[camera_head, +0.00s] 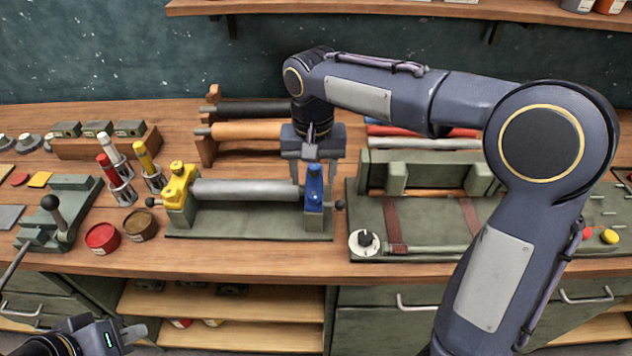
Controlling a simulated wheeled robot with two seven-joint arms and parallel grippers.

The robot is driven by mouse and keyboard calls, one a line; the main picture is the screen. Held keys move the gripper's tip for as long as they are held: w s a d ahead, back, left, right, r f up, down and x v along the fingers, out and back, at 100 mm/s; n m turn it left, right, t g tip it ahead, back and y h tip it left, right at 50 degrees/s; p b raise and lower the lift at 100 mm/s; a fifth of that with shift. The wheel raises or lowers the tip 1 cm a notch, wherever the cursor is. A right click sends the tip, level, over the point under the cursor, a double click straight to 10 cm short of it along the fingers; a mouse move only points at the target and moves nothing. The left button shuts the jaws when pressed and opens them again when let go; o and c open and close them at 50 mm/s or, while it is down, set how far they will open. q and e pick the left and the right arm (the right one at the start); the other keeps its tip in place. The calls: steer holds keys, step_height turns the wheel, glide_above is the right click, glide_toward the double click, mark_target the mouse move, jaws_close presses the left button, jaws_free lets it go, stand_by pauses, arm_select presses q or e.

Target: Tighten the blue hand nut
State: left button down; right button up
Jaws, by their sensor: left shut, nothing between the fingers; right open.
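The blue hand nut (314,184) sits at the right end of a green fixture (250,220) on the bench. A grey roller (246,190) lies across the fixture, with a yellow nut (179,183) at its left end. My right gripper (309,176) points down at the blue nut, with its fingers open. One finger is left of the nut, and the other is partly hidden near it. I cannot tell whether they touch it. My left gripper (136,333) is low at the bottom left, in front of the bench, shut and empty.
A green press or tray (420,235) with a white dial (365,242) stands right of the fixture. Left are red and brown tins (102,237), upright tubes (112,170) and a lever clamp (55,212). Rollers on a wooden rack (208,140) lie behind. The bench's front strip is clear.

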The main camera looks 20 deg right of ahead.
mark_target(314, 193)
steer(key=shift+w+f, duration=0.1)
steer(key=shift+f, duration=2.25)
steer(key=shift+c, duration=0.4)
steer(key=c, duration=0.9)
steer(key=shift+m, duration=1.6)
steer(key=o, duration=1)
step_height(314, 193, up, 8)
steer(key=shift+f, duration=0.1)
